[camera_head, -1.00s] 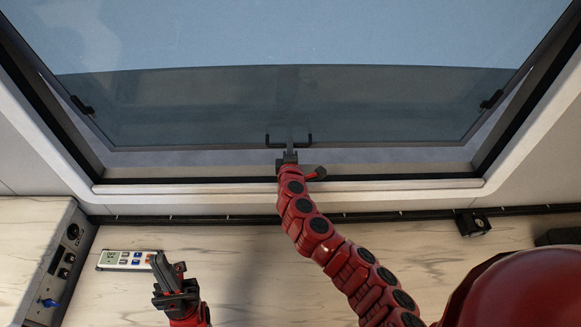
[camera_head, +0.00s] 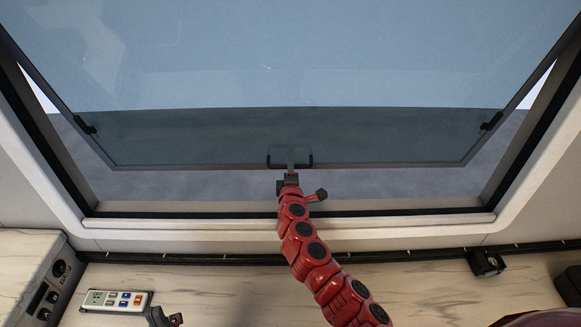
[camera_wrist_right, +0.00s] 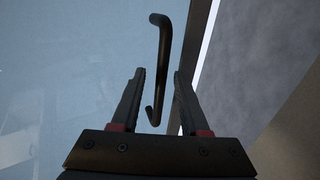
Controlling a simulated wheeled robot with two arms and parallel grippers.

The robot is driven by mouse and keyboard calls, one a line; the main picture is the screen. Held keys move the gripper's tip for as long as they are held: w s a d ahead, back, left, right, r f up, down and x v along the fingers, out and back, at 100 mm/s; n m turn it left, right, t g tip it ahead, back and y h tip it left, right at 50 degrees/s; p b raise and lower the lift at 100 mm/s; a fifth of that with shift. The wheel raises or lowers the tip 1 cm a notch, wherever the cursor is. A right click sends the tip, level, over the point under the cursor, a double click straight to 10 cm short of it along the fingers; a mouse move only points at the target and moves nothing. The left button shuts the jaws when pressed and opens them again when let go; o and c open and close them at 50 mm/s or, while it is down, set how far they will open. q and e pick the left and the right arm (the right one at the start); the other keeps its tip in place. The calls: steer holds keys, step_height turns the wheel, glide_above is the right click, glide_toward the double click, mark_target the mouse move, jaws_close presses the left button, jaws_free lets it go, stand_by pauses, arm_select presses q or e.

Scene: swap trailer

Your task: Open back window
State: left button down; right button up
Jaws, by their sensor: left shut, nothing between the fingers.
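The back window (camera_head: 300,85) is a tinted, dark-framed pane. Its lower edge stands out from the window frame (camera_head: 380,222), leaving a gap. A black bracket-shaped handle (camera_head: 309,161) is at the middle of its lower edge. My right gripper (camera_head: 291,160) reaches through the opening to the handle. In the right wrist view, the handle (camera_wrist_right: 164,45) shows between the right gripper's (camera_wrist_right: 158,72) spread fingers, which do not clamp it. My left gripper (camera_head: 176,319) is shut and empty at the bottom left, partly cut off by the picture edge.
Small black latches (camera_head: 85,124) and (camera_head: 491,121) sit at the pane's sides. A white remote panel (camera_head: 117,301) lies near my left gripper. A marbled cabinet with sockets (camera_head: 45,285) stands at the left. A small black fitting (camera_head: 486,263) is below the frame at right.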

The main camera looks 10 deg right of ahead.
steer(key=b+v, duration=0.3)
steer(key=v, duration=1.3)
steer(key=shift+s+a+f, duration=0.1)
steer(key=shift+s+f, duration=0.05)
steer(key=shift+s, duration=0.15)
steer(key=shift+s+a+b, duration=0.1)
steer(key=shift+s+b, duration=0.2)
steer(key=shift+s, duration=0.1)
